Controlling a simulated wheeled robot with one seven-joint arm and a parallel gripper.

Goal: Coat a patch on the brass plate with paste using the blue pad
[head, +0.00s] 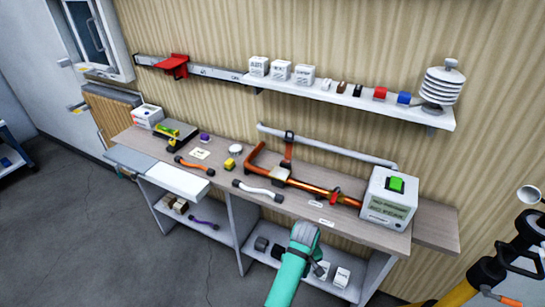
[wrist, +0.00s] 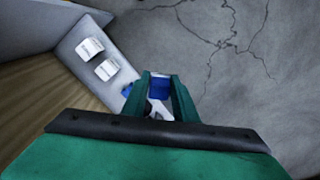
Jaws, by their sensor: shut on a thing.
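My gripper (wrist: 160,84) is shut on a blue block-like thing (wrist: 160,88), which looks like the blue pad, between its green fingers. In the head view my gripper (head: 320,268) is low in front of the bench, by the right end of the lower shelf; the pad cannot be made out there. I cannot identify the brass plate for sure. The paste cannot be told for sure; a small white round thing (head: 236,149) stands on the bench.
The wooden bench top (head: 225,190) has a white box with a green button (head: 390,197) at its right end. Two white boxes (wrist: 98,58) stand on the lower shelf beside my gripper. A wall shelf (head: 350,100) holds small blocks. Open grey floor lies in front.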

